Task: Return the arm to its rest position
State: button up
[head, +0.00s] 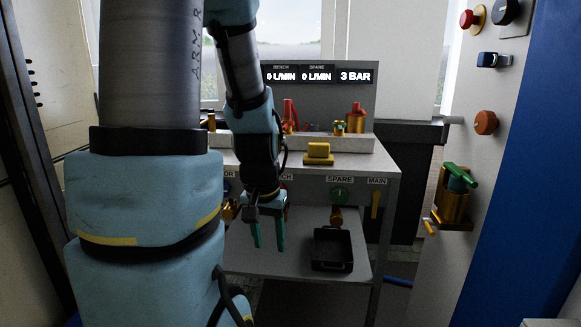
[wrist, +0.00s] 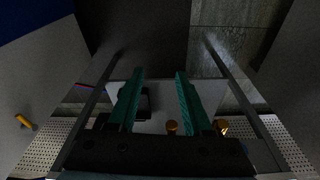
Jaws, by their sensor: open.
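My gripper (head: 267,232) hangs from my arm in front of the grey bench, its two teal fingers pointing down. In the wrist view the fingers (wrist: 158,100) stand apart with nothing between them. The gripper is empty and touches nothing that I can see. My arm's large light-blue links fill the left of the head view and hide part of the bench and its left-hand valve.
The bench (head: 373,164) carries a yellow block (head: 319,153), red and brass fittings, and a display (head: 318,77). A green-handled brass valve (head: 455,195) and knobs are on the right panel, beside a blue wall (head: 530,200).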

notch_tip(320, 180, up, 24)
jog(key=s+a+n+p, duration=0.1)
jog(key=s+a+p, duration=0.1)
jog(key=p, duration=2.1)
jog(key=shift+s+r+n, duration=0.15)
jog(key=shift+n, duration=0.25)
jog(key=shift+c, duration=0.2)
